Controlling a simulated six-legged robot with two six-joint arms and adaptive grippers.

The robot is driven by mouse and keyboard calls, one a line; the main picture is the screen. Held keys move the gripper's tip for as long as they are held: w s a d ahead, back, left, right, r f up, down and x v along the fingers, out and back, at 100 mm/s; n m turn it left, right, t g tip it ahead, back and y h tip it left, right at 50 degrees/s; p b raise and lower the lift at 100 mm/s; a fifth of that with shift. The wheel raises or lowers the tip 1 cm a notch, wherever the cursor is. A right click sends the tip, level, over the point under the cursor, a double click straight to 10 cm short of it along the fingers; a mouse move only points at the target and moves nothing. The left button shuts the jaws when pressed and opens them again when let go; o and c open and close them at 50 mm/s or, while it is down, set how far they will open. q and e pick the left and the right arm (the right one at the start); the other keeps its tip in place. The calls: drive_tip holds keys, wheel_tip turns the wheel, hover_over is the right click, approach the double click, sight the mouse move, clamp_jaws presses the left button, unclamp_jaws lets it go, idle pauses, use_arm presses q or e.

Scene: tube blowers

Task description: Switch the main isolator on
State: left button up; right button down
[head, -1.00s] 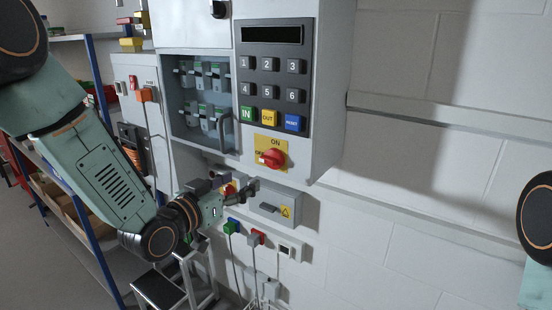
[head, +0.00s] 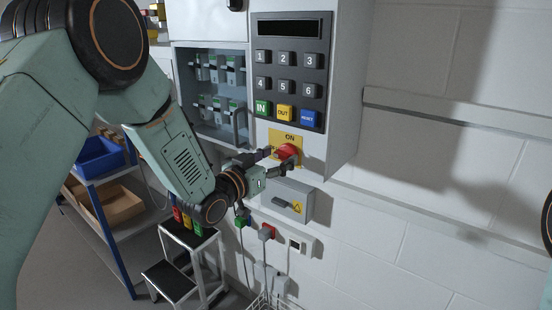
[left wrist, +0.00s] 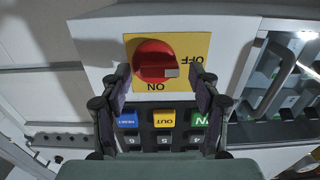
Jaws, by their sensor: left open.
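The main isolator is a red rotary knob (head: 288,151) on a yellow plate marked ON and OFF, below the keypad. In the left wrist view the picture is upside down, and the red knob (left wrist: 150,58) shows with its pale-marked end pointing right, towards the OFF side. My left gripper (head: 279,160) is open at the knob. In the left wrist view the left gripper (left wrist: 161,80) has one finger on each side of the knob, with nothing held. I cannot tell whether the fingers touch it. My right gripper is out of view.
The keypad (head: 290,70) is above the isolator. An open breaker cabinet (head: 213,97) with a handle is at left. A grey box with a warning sign (head: 290,203) is just below. Step stool (head: 188,234) and shelving (head: 122,240) stand lower left.

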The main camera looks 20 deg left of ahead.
use_arm(q)
drive_tip(key=shift+s+d+r, duration=0.15)
drive_tip(key=shift+s+d, duration=0.05)
drive_tip(key=shift+w+a, duration=0.2)
drive_tip(key=shift+a, duration=0.1)
drive_tip(key=c, duration=0.4)
drive_tip(key=shift+f, duration=0.2)
drive_tip(key=shift+c, duration=0.8)
drive_tip(key=shift+d+r, duration=0.1)
drive_tip(key=shift+d, duration=0.1)
drive_tip(key=c, duration=0.3)
drive_tip(key=shift+a, duration=0.1)
drive_tip(key=c, duration=0.3)
